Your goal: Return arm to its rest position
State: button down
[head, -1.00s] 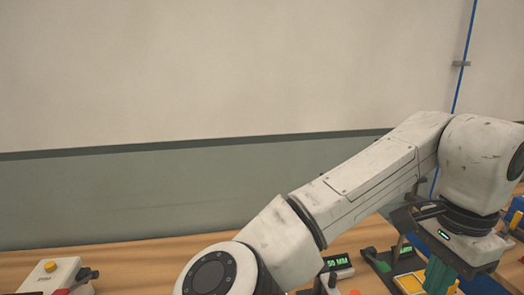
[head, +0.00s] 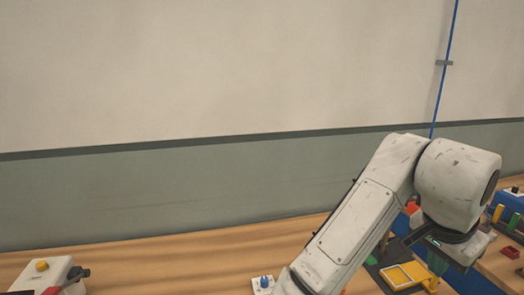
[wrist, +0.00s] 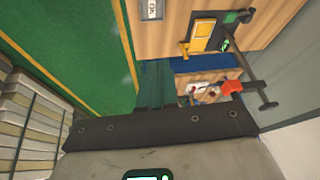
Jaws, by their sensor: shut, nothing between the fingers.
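My arm bends from the bottom centre up to an elbow-like joint at the right of the head view, with the wrist hanging down from it. My gripper (head: 438,264) points down at the lower right, its green fingers partly cut off by the wrist housing. In the wrist view the gripper (wrist: 157,84) shows as dark green fingers close together, shut and holding nothing.
A wooden bench (head: 180,259) runs along the wall. On it are a white box with a yellow button (head: 42,266), a blue-knobbed device (head: 263,282), a yellow tray (head: 404,275) and a small red bin (head: 511,252). The wrist view shows green floor (wrist: 75,45) and stacked shelving (wrist: 30,115).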

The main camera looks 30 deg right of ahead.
jog(key=w+d+f+n+t+h, duration=0.2)
jog(key=w+d+f+n+h, duration=0.1)
jog(key=f+n, duration=0.25)
jog(key=a+f+n+y, duration=0.1)
jog(key=a+f+n, duration=0.1)
jog(key=f+n, duration=0.25)
jog(key=a+f+n, duration=0.3)
jog(key=f, duration=0.3)
jog(key=s+a+f+n+y, duration=0.2)
jog(key=s+a+f+y, duration=0.1)
jog(key=s+a+f, duration=0.3)
jog(key=s+a+f+n+g+y, duration=0.1)
jog(key=s+a+f+n+y, duration=0.2)
jog(key=s+a+f, duration=0.3)
jog(key=a+f, duration=0.4)
jog(key=f, duration=0.1)
jog(key=shift+s+f+n, duration=0.2)
jog(key=shift+f+n, duration=0.1)
jog(key=shift+f, duration=0.1)
